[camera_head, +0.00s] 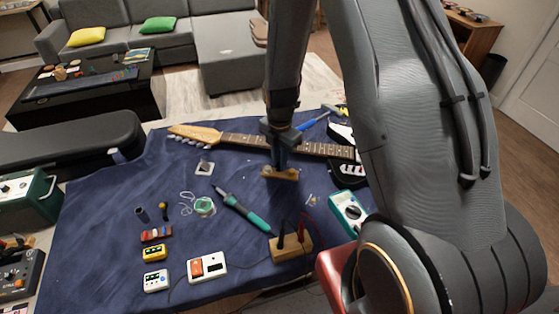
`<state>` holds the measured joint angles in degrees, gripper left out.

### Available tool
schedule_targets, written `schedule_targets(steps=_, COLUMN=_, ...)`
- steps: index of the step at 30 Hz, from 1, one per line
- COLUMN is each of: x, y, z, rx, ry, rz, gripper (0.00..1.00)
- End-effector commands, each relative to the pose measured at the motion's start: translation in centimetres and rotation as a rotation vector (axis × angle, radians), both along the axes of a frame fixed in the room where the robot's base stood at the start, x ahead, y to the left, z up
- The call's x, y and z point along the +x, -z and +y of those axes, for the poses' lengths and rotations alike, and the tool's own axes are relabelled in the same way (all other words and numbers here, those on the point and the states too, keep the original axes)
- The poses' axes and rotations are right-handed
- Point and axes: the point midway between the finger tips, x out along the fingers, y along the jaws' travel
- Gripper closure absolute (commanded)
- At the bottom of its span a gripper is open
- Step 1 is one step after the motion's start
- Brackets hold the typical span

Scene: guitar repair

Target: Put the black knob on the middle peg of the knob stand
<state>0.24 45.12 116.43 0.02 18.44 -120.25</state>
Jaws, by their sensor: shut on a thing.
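My gripper (281,160) points down over the middle of a small wooden stand (268,175), which I take to be the knob stand. The gripper is shut on a dark thing, likely the black knob, but it is too small and too covered by the fingers to make out. The stand's two ends show on either side of the fingers. Its middle peg is hidden behind the gripper, so I cannot tell whether the knob touches it.
A guitar neck (235,138) lies just behind the stand. A teal soldering iron (245,210) lies to the front left. A wooden block (291,250) with upright probes and a multimeter (347,212) stand nearer. The blue cloth (110,220) is clear at left.

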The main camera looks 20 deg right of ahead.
Motion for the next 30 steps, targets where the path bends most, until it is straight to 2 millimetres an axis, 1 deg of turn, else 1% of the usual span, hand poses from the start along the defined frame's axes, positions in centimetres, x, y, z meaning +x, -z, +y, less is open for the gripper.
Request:
schedule_targets(steps=19, x=0.00, y=0.17, z=0.00, rx=0.000, ry=0.000, rz=0.000, gripper=1.00)
schedule_targets(steps=30, x=0.01, y=0.64, z=0.01, rx=0.000, ry=0.000, rz=0.000, gripper=1.00)
